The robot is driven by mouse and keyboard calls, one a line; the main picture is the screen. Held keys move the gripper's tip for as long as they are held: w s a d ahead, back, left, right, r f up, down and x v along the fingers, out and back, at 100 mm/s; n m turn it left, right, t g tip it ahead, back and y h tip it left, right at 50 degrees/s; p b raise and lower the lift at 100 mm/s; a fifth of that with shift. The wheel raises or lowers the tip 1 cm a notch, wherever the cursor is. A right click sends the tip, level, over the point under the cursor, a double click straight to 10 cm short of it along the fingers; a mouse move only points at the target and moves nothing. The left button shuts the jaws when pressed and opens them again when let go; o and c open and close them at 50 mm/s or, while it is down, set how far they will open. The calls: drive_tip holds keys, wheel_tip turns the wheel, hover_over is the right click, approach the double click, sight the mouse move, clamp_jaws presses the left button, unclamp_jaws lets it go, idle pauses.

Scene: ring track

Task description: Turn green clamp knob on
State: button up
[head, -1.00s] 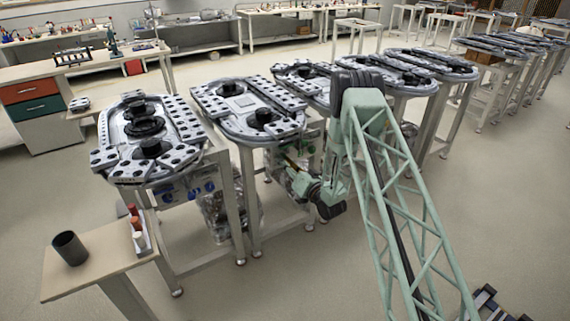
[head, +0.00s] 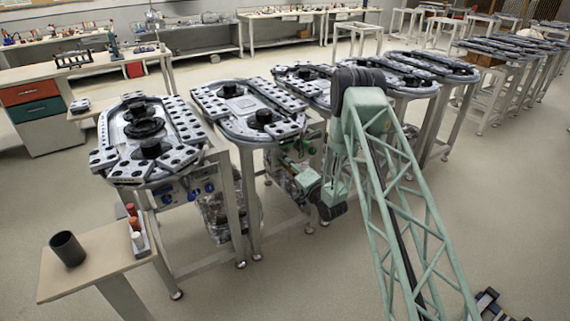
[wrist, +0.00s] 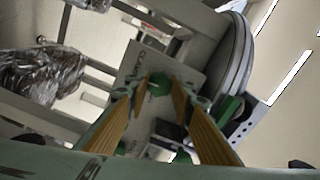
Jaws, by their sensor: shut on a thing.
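A green knob (wrist: 159,87) stands on a grey control panel (wrist: 136,62) in the wrist view. My gripper (wrist: 160,80) has its two amber fingers closed on either side of this knob, near the panel face. The fingers hide part of the knob, so I cannot tell how far it is turned. Another green part (wrist: 183,157) shows lower between the fingers. In the head view the panel with green parts (head: 301,147) is under the front of the second table, small and partly hidden by my arm.
A rounded ring track (head: 215,105) tops the second table. A neighbouring table's panel has blue knobs (head: 195,190). Plastic-wrapped material (wrist: 40,75) lies below at left in the wrist view. A small stand with a dark cup (head: 67,248) is at front left. Open floor lies in front.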

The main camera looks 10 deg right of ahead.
drive_tip(key=shift+m, duration=0.6)
drive_tip(key=o, duration=0.8)
drive_tip(key=shift+o, duration=0.2)
drive_tip(key=shift+s, duration=0.15)
drive_tip(key=v, duration=1.1)
drive_tip(key=shift+s+d, duration=0.15)
drive_tip(key=shift+s, duration=0.2)
drive_tip(key=shift+r, duration=0.1)
